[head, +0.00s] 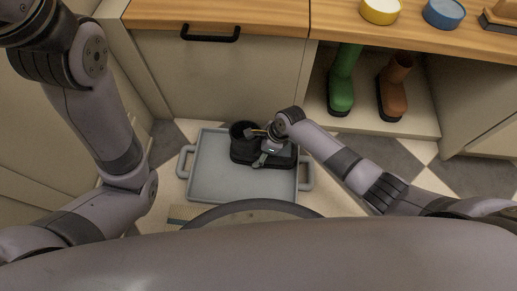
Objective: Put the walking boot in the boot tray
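The black walking boot (240,150) is upright inside the grey boot tray (215,180), in the tray's upper right part. Its round opening is on the left, and its toe points right. The boot tray lies on the floor, with a handle at each side. My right gripper (260,148) is at the boot's middle, apparently touching it. The wrist hides part of the boot, and I cannot tell whether the fingers are closed on it. My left arm bends up to the top left corner, and its gripper is out of view.
A green boot (342,85) and a brown boot (393,88) stand in the open cabinet bay at right. A yellow canister (380,10) and a blue canister (444,12) stand on the wooden counter (250,17). A closed drawer front (225,75) is behind the tray.

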